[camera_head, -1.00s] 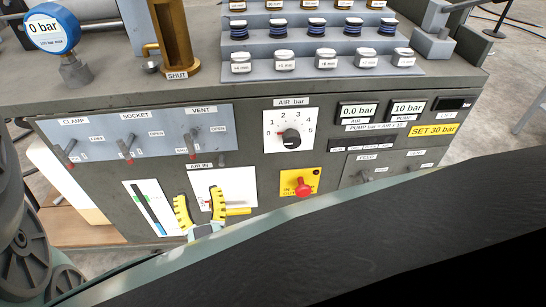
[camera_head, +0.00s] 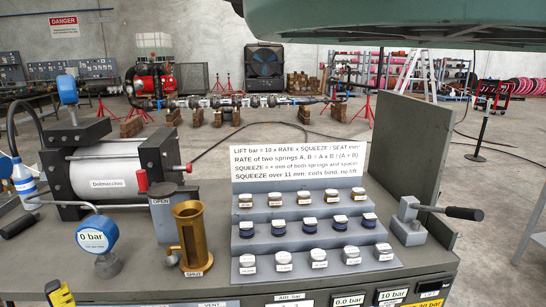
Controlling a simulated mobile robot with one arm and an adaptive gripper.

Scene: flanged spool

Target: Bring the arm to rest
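Only a yellow and black finger part of my gripper (camera_head: 59,293) shows, at the bottom left edge of the head view, in front of the bench's left front. The other finger and the rest of the gripper are out of frame, so I cannot tell whether it is open or holds anything.
The grey bench (camera_head: 150,281) carries a gauge reading 0 bar (camera_head: 94,239), a brass cylinder (camera_head: 194,238), a Dolmacchio pump (camera_head: 108,180), a stepped rack (camera_head: 283,262) of springs and spacers, and a lever clamp (camera_head: 408,221). An upright grey plate (camera_head: 405,150) stands at right.

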